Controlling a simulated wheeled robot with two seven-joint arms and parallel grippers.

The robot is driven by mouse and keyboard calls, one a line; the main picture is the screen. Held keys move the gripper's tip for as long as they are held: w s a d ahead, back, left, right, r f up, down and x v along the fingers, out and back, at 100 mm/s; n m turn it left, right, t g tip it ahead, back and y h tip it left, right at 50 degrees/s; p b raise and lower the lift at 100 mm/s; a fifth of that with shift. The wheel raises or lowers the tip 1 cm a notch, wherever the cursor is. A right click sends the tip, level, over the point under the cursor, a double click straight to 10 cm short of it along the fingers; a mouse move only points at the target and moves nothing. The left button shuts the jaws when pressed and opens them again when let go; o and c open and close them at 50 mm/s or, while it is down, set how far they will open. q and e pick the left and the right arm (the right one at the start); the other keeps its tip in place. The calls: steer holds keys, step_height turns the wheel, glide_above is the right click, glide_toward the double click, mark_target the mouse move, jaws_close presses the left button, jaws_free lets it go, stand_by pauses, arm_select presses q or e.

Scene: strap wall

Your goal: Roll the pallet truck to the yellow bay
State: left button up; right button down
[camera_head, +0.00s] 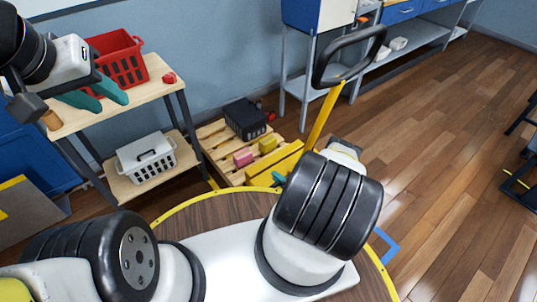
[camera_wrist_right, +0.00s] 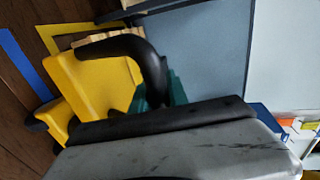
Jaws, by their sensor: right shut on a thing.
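The pallet truck (camera_head: 276,164) is yellow, with a yellow bar rising to a black loop handle (camera_head: 350,60). Its yellow body also shows in the right wrist view (camera_wrist_right: 95,85). My right gripper (camera_head: 278,178) is mostly hidden behind my own arm in the head view. In the wrist view a teal finger (camera_wrist_right: 175,90) lies against the black curved handle, and the gripper is shut on it. My left gripper (camera_head: 95,94) is open and empty by the shelf at left, its teal fingers apart. Yellow floor tape (camera_head: 213,180) shows beside the pallet; the full bay outline is hidden.
A wooden pallet (camera_head: 215,135) carries a black crate (camera_head: 245,118) and small pink and yellow boxes. The wooden shelf (camera_head: 150,92) holds a red basket (camera_head: 118,60) and a white basket (camera_head: 146,157). Blue tape (camera_head: 385,246) marks the floor.

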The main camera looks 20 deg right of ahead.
steer(key=shift+w+a+r, duration=0.1)
steer(key=shift+w+r, duration=0.05)
steer(key=shift+w, duration=0.05)
steer(key=c, duration=1.3)
jaws_free()
steer(key=shift+s, duration=0.2)
steer(key=v, duration=0.7)
steer(key=shift+s, duration=0.25)
